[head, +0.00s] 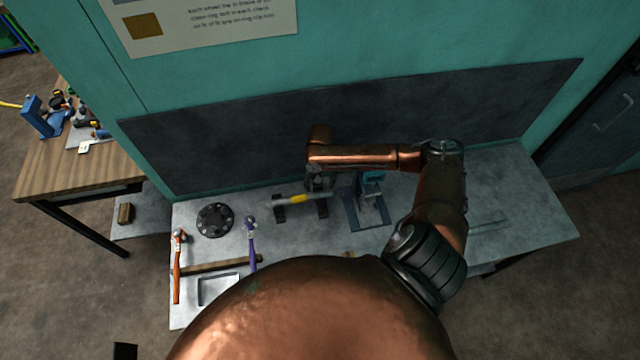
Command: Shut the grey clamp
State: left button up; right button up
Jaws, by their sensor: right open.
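A grey-blue clamp-like fixture (366,208) stands on the grey bench, right of the bench's middle. It has a flat base plate and an upright part with a teal piece at its top. My forearm passes just behind it in the picture, and its small parts are too fine to tell whether it is shut. My right gripper (318,186) points down to the left of the fixture, apart from it. It is open, over a grey rod with a yellow band (298,199). I cannot tell whether it touches the rod. My left gripper is not in view.
The rod lies across dark blocks (280,213). A dark round flange (215,220), an orange-handled hammer (177,265), a purple-handled hammer (251,243) and a metal tray (218,302) are on the bench's left. A dark panel (240,140) rises behind. The bench's right end is mostly clear.

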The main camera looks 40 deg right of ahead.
notch_tip(320, 180, up, 12)
dwell(0.4)
jog(key=shift+f, duration=0.1)
